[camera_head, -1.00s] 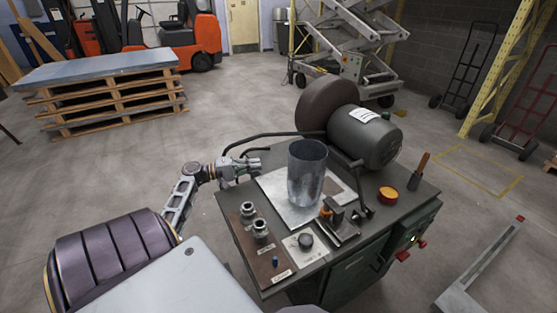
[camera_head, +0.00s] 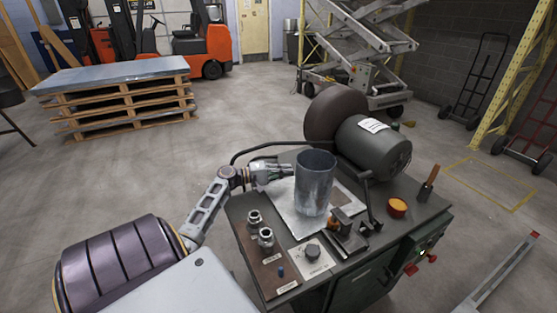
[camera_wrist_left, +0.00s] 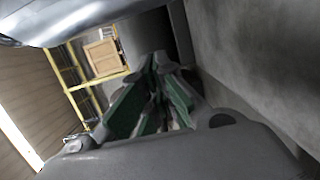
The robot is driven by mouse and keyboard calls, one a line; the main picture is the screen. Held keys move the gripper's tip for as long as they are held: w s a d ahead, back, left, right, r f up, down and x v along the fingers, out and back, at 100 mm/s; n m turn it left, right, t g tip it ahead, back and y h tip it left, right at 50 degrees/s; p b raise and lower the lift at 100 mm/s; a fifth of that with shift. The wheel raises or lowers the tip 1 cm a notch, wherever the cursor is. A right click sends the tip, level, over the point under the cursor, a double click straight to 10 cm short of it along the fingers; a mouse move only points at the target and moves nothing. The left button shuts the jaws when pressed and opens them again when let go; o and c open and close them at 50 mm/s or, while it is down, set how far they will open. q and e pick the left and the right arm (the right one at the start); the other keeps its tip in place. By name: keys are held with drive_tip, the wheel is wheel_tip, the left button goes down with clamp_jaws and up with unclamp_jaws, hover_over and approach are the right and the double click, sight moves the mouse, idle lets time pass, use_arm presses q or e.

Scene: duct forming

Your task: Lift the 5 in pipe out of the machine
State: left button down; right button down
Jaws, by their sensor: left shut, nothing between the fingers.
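The pipe (camera_head: 315,185) is a grey metal open-topped cylinder. It stands upright on a pale metal plate (camera_head: 289,207) on top of the dark green machine (camera_head: 345,290). My left gripper (camera_head: 288,170) is shut and empty, just left of the pipe and pointing toward its side. I cannot tell whether its tips touch the pipe. In the left wrist view the left gripper (camera_wrist_left: 158,108) shows green pads close together. My right gripper is not in view.
A motor (camera_head: 374,147) with a dark round housing (camera_head: 334,112) sits behind the pipe. A clamp-like block (camera_head: 347,238), a round dial (camera_head: 312,252), metal fittings (camera_head: 265,238) and an orange button (camera_head: 397,207) crowd the top. A black hose (camera_head: 262,148) curves behind my left gripper.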

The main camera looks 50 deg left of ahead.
use_arm(q)
drive_tip(key=shift+w+d, duration=0.2)
drive_tip(key=shift+d, duration=0.05)
drive_tip(key=shift+s+d, duration=0.3)
drive_tip(key=shift+d, duration=0.55)
drive_tip(key=shift+s+d, duration=0.15)
drive_tip(key=shift+d, duration=0.45)
drive_tip(key=shift+s+d+p, duration=0.1)
drive_tip(key=shift+d+p, duration=0.2)
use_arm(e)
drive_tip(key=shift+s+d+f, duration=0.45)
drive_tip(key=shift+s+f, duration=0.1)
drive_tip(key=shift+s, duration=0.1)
use_arm(q)
drive_tip(key=shift+d, duration=0.15)
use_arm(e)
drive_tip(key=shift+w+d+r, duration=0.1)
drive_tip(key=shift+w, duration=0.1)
